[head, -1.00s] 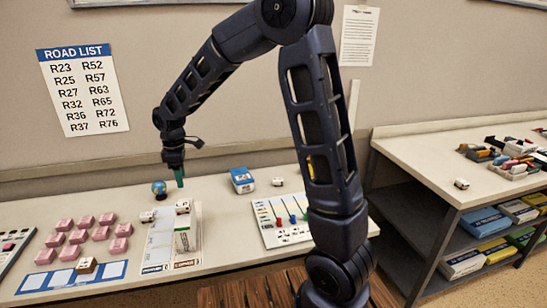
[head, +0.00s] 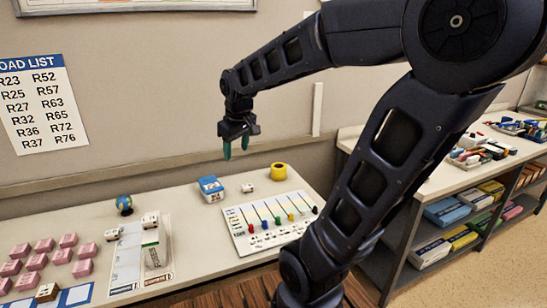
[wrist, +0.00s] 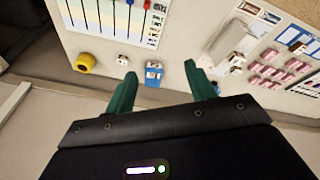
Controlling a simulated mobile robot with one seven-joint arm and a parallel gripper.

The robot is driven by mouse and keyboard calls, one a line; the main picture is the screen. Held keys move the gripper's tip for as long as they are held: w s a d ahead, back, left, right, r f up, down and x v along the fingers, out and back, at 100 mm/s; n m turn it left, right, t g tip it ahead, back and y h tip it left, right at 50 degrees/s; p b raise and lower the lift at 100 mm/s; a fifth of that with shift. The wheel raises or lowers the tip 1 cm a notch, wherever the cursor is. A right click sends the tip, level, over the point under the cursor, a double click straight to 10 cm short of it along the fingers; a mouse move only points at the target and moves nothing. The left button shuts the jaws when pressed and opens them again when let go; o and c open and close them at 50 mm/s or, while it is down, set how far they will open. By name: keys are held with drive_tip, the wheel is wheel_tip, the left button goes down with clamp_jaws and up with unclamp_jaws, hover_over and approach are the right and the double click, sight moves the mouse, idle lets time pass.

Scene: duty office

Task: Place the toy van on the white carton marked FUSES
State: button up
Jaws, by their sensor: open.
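My gripper (head: 236,148) is open and empty, high above the back of the long table, with its green fingers pointing down. In the wrist view its fingertips (wrist: 160,74) are apart. A small white object (head: 248,188), possibly the toy van, stands between a blue-and-white box and a yellow roll; it also shows in the wrist view (wrist: 122,60). A white carton with a green part (head: 153,257) stands on the pale sheet at the left. I cannot read FUSES on it. Two other small white objects (head: 150,220) (head: 113,234) are near it.
The blue-and-white box (head: 210,188), yellow roll (head: 279,171) and small globe (head: 125,204) stand along the back of the table. A white board with coloured sliders (head: 265,226) lies in front. Several pink blocks (head: 83,268) are at left. A shelved side table (head: 420,185) is at right.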

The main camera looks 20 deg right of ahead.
drive_tip(key=s+d+m+t, duration=0.1)
drive_tip(key=s+d+m, duration=0.4)
drive_tip(key=s+d, duration=0.3)
drive_tip(key=shift+s+m, duration=0.4)
drive_tip(key=shift+s, duration=0.55)
